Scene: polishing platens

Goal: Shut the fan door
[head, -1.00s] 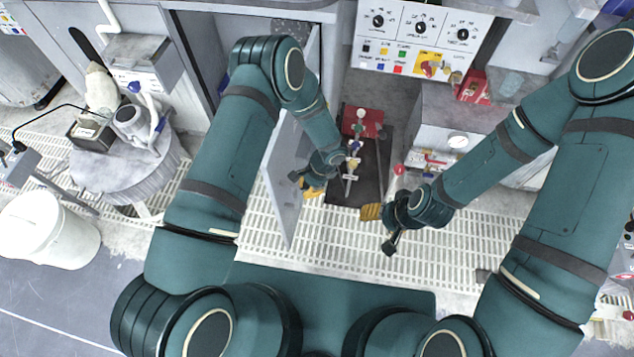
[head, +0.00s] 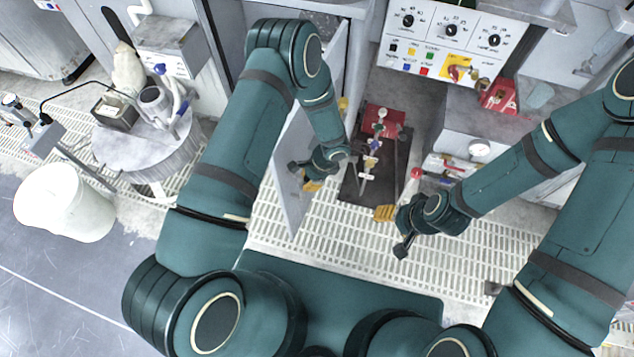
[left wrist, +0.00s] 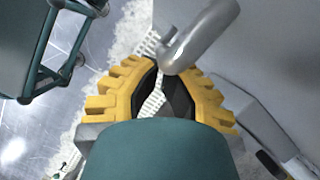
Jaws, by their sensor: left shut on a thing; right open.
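The fan door (head: 292,205) is a grey panel standing open in front of its cabinet in the head view. It also fills the right side of the left wrist view (left wrist: 275,60). A rounded grey handle (left wrist: 205,38) projects from it. My left gripper (head: 312,186) is at the door. In the left wrist view its yellow-padded fingers (left wrist: 165,85) close around the handle's end; the exact contact is partly hidden. My right gripper (head: 385,213) is open and empty, apart from the door, over the grating to its right.
A dark platform with a red box (head: 385,118) and small valves stands right of the door. A control panel (head: 450,38) is behind it. A round table (head: 150,150) and a white bucket (head: 63,205) stand left.

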